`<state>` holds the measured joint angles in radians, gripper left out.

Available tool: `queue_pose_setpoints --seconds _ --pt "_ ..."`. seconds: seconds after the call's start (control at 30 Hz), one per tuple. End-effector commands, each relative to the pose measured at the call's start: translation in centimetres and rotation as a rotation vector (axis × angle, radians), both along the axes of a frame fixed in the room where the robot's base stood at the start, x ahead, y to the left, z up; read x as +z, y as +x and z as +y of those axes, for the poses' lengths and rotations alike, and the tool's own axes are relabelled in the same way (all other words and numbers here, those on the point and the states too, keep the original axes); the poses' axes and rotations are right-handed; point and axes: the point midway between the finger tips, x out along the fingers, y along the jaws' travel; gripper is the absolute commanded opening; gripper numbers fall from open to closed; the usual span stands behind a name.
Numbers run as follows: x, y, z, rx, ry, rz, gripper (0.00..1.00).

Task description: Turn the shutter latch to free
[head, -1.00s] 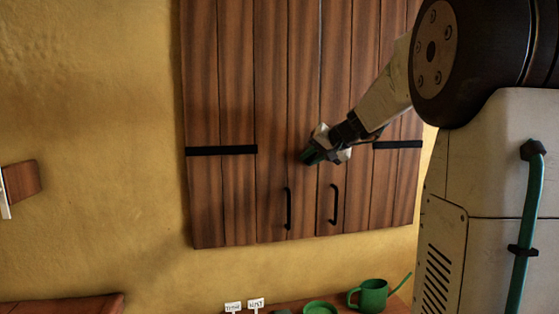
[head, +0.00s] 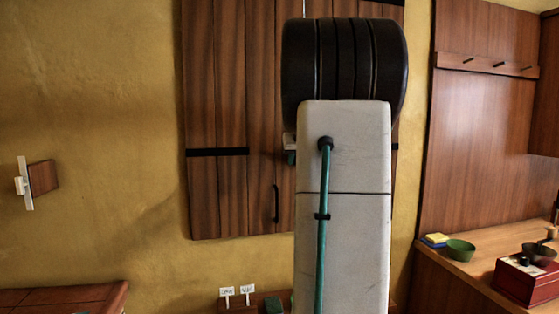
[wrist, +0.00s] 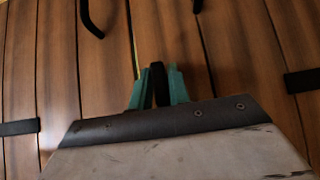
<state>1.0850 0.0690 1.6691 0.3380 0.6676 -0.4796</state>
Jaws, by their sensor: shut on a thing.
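The wooden shutter (head: 230,110) is two plank doors on the yellow wall; they look closed. In the wrist view the planks (wrist: 230,50) fill the background, with a thin yellowish gap at the seam. My gripper (wrist: 157,74) has green fingers shut on a dark, narrow piece, the shutter latch (wrist: 159,88), near the seam. Most of the latch is hidden by the fingers, so I cannot tell its full turn. In the head view my arm covers the latch and nearly all of the gripper.
A black handle (head: 276,203) hangs on the left door; the right one is behind my arm. A black hinge strap (head: 217,152) crosses the left door. Small white labels (head: 247,289) stand below. A counter at right holds a green bowl (head: 460,249) and a red box (head: 525,283).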

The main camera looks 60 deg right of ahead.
Motion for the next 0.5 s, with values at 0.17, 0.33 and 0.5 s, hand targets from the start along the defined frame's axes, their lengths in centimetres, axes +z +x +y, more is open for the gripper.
queue_pose_setpoints --seconds 0.17,0.33,0.5 --pt "-0.16 -0.61 -0.58 -0.011 -0.008 0.013 0.0" --pt "-0.18 -0.66 -0.61 -0.011 -0.01 0.014 0.0" --pt "-0.19 -0.64 -0.59 -0.011 -0.009 0.014 0.0"
